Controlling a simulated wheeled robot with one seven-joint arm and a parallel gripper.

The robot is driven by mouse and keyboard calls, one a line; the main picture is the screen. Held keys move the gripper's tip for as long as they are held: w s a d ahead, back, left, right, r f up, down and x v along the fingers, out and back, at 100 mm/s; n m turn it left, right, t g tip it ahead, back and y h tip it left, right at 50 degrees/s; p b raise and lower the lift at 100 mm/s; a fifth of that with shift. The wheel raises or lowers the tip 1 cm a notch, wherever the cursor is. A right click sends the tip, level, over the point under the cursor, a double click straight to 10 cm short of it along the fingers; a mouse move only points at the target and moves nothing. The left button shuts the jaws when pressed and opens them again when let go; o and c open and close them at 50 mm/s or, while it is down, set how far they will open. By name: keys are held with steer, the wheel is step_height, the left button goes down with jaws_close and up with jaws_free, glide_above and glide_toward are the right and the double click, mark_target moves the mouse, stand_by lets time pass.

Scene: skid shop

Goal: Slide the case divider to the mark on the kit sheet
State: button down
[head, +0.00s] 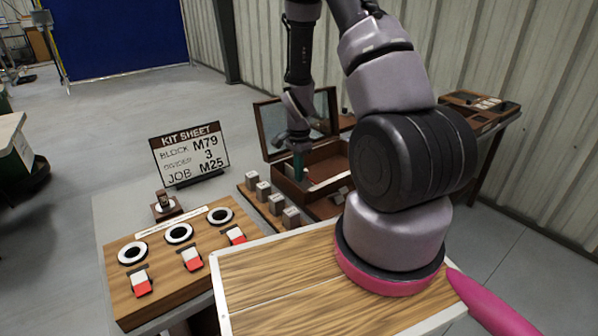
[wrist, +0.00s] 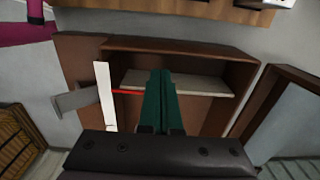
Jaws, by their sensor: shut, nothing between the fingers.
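The kit sheet (head: 190,153) in the head view reads block M79, divider 3, job M25. The open wooden case (head: 325,160) stands behind it to the right, its glazed lid (head: 327,105) raised. In the wrist view the case (wrist: 190,50) holds a pale divider (wrist: 205,86) running across it. A red pointer line (wrist: 127,92) lies at the divider's left end, beside a white strip (wrist: 103,95) whose marks I cannot read. My gripper (head: 299,172) reaches into the case. Its green fingers (wrist: 163,78) are shut and empty, overlapping the divider; contact is unclear.
Several small blocks (head: 263,190) stand in a row before the case. A wooden panel with three round rings (head: 179,233) and red-and-white switches (head: 191,259) is at the front left. A small wooden stand (head: 166,205) is behind it. A compartment tray (head: 480,105) is at the far right.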

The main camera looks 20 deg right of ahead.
steer(key=shift+f, duration=0.15)
steer(key=shift+d, duration=0.15)
steer(key=shift+w+d, duration=0.25)
steer(key=shift+d, duration=0.55)
steer(key=shift+w+d, duration=0.2)
steer(key=shift+d, duration=0.55)
steer(key=shift+w+d, duration=0.25)
steer(key=shift+d, duration=0.6)
steer(key=shift+w+d, duration=0.2)
steer(key=shift+d, duration=0.75)
steer(key=shift+w+d, duration=0.25)
steer(key=shift+d, duration=0.55)
steer(key=shift+w+d, duration=0.2)
steer(key=shift+d, duration=0.75)
